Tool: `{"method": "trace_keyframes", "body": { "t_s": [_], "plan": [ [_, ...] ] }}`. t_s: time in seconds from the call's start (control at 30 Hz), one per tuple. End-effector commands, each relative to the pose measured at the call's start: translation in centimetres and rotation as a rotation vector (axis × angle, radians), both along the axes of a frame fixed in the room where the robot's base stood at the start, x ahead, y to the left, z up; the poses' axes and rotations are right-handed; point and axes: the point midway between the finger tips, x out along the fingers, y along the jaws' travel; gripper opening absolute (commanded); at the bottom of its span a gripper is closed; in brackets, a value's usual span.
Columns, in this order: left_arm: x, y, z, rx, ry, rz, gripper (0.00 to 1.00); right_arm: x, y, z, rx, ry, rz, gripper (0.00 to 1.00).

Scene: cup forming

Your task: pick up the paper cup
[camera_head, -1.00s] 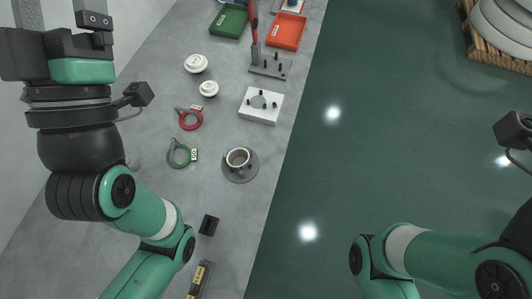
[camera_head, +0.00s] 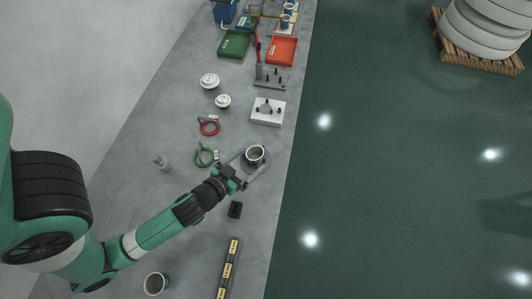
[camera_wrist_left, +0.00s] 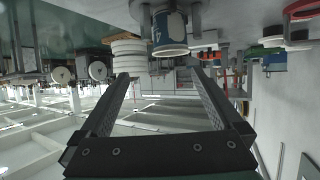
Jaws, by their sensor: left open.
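A cup with a pale rim (camera_head: 255,153) stands upright on a round grey base (camera_head: 262,170) near the bench's right edge. In the left wrist view a blue-and-white cup (camera_wrist_left: 170,32) shows upside down at the top, just beyond the fingertips. My left gripper (camera_head: 253,168) reaches in from the left, low over the bench. It is open, with its fingers spread on either side of the cup's near side. In the left wrist view the gap between the fingers (camera_wrist_left: 160,73) is empty. I cannot tell whether a finger touches the cup. My right gripper is not in view.
A green ring tool (camera_head: 205,158) lies close left of the gripper, with a red one (camera_head: 209,126) behind it. A white fixture block (camera_head: 268,112) stands behind the cup. A black block (camera_head: 235,210) sits in front. Another cup (camera_head: 156,283) stands at the bottom left.

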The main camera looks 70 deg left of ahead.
Motion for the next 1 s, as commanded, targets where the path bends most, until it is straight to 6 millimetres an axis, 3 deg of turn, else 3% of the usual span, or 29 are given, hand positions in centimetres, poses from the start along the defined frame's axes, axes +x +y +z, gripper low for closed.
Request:
{"method": "trace_keyframes", "body": {
  "t_s": [0.1, 0.27, 0.6, 0.87, 1.0],
  "plan": [
    [-2.5, 0.0, -0.6, -0.011, 0.061, 0.017, 1.00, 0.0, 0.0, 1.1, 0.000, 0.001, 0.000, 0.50],
    [-2.8, 0.2, -0.8, -0.014, 0.067, 0.025, 1.00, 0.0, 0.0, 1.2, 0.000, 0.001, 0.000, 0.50],
    [1.1, 2.5, -3.3, -0.014, 0.063, 0.027, 1.00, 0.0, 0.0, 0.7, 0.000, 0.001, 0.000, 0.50],
    [2.0, 3.1, -3.9, -0.014, 0.064, 0.025, 1.00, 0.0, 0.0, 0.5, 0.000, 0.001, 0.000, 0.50],
    [3.9, 4.3, -5.1, -0.014, 0.063, 0.026, 1.00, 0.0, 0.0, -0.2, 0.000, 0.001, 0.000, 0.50]
  ]
}}
